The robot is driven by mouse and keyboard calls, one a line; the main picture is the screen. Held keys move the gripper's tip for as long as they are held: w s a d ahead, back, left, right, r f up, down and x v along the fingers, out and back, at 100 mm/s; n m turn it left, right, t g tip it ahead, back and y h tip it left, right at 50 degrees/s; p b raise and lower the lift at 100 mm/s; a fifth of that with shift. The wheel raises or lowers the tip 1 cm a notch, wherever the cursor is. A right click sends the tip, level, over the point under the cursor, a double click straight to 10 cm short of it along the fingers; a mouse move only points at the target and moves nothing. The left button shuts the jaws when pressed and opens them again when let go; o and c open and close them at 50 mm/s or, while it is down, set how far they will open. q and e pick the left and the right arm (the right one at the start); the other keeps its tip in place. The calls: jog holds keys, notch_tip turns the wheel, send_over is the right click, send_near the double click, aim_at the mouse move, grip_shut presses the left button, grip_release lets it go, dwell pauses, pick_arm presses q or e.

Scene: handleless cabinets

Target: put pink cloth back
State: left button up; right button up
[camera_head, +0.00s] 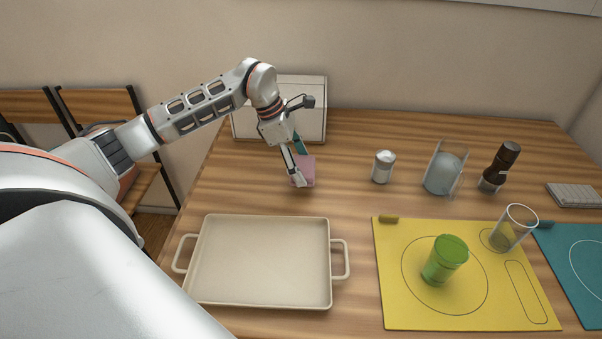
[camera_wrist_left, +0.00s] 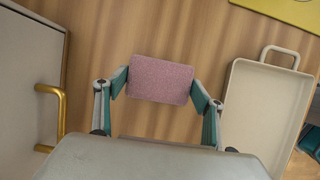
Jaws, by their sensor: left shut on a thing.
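The pink cloth (camera_head: 306,172) is a small block-like pad at the back left of the wooden table, beyond the cream tray. It also shows in the left wrist view (camera_wrist_left: 160,79), between the two fingers. My left gripper (camera_head: 298,166) reaches down to it from the left and is shut on it. In the left wrist view the fingertips (camera_wrist_left: 158,84) press on its two short sides. I cannot tell whether the cloth touches the table. My right gripper is not in view.
The cream tray (camera_head: 262,299) lies empty in front. A white cabinet (camera_head: 313,92) with a gold handle (camera_wrist_left: 58,112) stands behind my left arm. A yellow mat (camera_head: 391,308) with a green cup (camera_head: 444,262), a glass (camera_head: 512,229), a shaker (camera_head: 383,167) and other items are to the right.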

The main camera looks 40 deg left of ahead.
pick_arm(q)
jog(key=shift+f, duration=1.6)
jog(key=shift+f, duration=0.2)
jog(key=o, duration=1)
jog(key=shift+r, duration=0.1)
jog(key=p+v, duration=0.1)
jog(key=v, duration=1.1)
jog(key=shift+d+r, duration=0.1)
jog(key=shift+r, duration=0.05)
jog(key=shift+s, duration=0.1)
